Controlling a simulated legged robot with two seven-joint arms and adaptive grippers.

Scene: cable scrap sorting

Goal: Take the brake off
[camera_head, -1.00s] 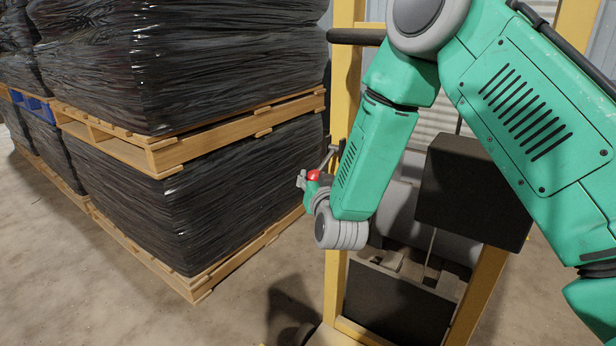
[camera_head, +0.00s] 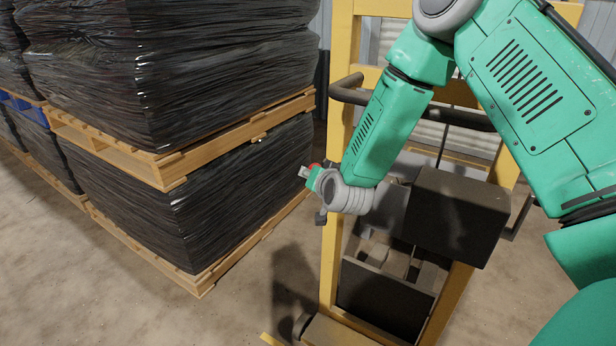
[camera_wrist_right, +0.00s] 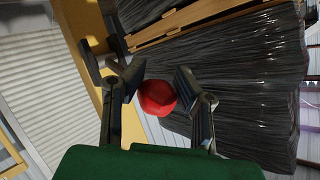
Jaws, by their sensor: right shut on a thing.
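A red knob (camera_wrist_right: 158,97), which I take to be the brake's, shows between the fingers of my right gripper (camera_wrist_right: 160,88) in the right wrist view. My right gripper is shut on it. In the head view my right gripper (camera_head: 306,173) is beside the left post of a yellow frame (camera_head: 337,130), and only a sliver of red (camera_head: 314,165) shows at it. The lever under the knob is mostly hidden by my wrist. My left gripper is not in view.
A dark handlebar (camera_head: 350,92) crosses the yellow frame, with a black box (camera_head: 455,215) below it behind my right forearm. Black-wrapped bales on wooden pallets (camera_head: 215,150) stand stacked at the left. Concrete floor (camera_head: 250,300) is clear between the stacks and the frame.

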